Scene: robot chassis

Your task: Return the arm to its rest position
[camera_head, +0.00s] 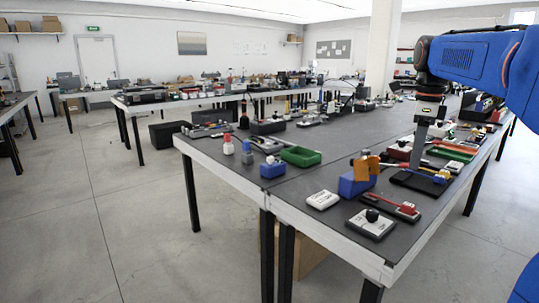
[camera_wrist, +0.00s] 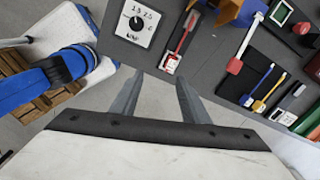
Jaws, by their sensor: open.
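My blue arm (camera_head: 475,62) reaches in from the right in the head view. My gripper (camera_head: 418,164) hangs from its black wrist, pointing down over the right part of the near workbench (camera_head: 330,150). In the wrist view, the two grey fingers of my gripper (camera_wrist: 159,78) stand apart with nothing between them. The fingertips are near the bench edge, below a white dial box (camera_wrist: 137,24). Whether the fingers clear the bench top is hard to tell in the head view.
Bare floor (camera_head: 150,240) lies to the left. More benches stand behind.

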